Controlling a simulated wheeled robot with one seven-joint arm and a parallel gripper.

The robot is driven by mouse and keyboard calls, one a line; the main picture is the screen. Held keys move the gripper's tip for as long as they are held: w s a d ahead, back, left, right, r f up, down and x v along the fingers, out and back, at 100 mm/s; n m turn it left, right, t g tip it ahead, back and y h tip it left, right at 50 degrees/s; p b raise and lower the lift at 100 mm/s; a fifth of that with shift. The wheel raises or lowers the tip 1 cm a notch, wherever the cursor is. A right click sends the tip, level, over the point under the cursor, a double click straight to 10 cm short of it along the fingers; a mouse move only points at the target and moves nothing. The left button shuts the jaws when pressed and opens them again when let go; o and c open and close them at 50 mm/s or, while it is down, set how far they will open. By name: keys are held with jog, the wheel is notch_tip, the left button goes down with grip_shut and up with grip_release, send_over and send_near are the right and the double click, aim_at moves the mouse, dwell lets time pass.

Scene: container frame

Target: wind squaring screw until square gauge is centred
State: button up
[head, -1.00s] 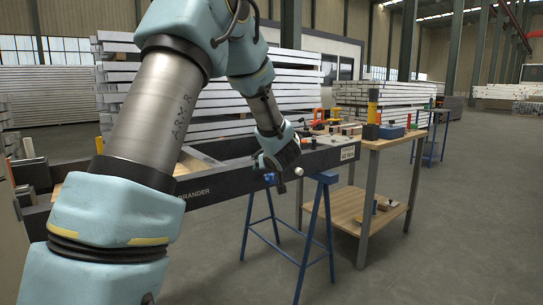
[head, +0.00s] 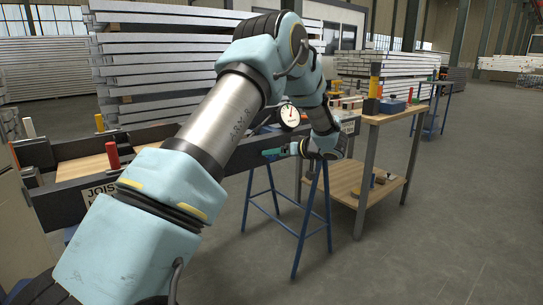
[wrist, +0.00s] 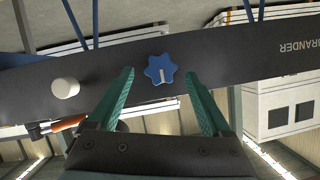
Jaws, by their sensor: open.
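The squaring screw's blue lobed knob (wrist: 160,69) stands on the dark side beam (wrist: 228,56) in the wrist view, with a pale line on its face. My gripper (wrist: 160,82) is open, its green fingers either side of the knob with gaps on both sides. I cannot tell whether the tips reach its depth. In the head view my gripper (head: 276,152) is side-on at the beam and I cannot make out the knob. The square gauge, a round white dial (head: 290,115), shows above the beam. Its reddish pointer is too small to read surely.
A white round peg (wrist: 65,88) sticks out of the beam left of the knob in the wrist view. Blue trestle legs (head: 310,215) stand under the frame. A wooden workbench (head: 385,117) with tools is at right. A red-handled post (head: 112,155) stands on the frame at left.

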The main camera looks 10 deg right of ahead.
jog(key=shift+x, duration=1.6)
grip_shut()
